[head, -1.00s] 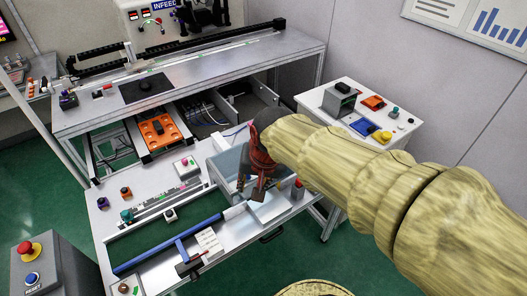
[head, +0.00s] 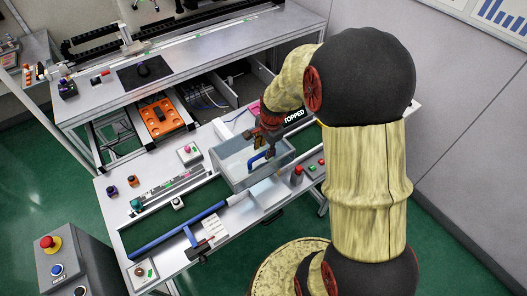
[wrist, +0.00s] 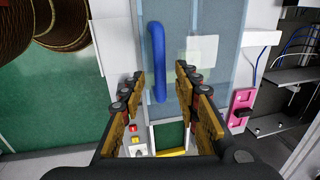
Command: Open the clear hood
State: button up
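The clear hood (head: 230,172) is a translucent blue-grey box on the white workbench, and it looks closed. It also shows in the wrist view as a pale see-through panel (wrist: 205,85). A blue bar handle (wrist: 157,60) is fixed to it, and the handle shows in the head view (head: 256,161) too. My gripper (head: 269,148) is over the hood at the handle. In the wrist view my gripper (wrist: 160,80) is open, with one finger on each side of the handle's lower part. I cannot tell whether a finger touches it.
A red-topped post (head: 296,175) and small buttons stand right of the hood. A pink switch (wrist: 241,105) sits beside it in the wrist view. A long blue bar (head: 178,231) lies at the bench's front. A machine table (head: 205,65) stands behind.

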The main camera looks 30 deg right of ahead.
jog(key=shift+w+f, duration=0.2)
jog(key=shift+f, duration=0.85)
jog(key=shift+c, duration=1.2)
grip_shut()
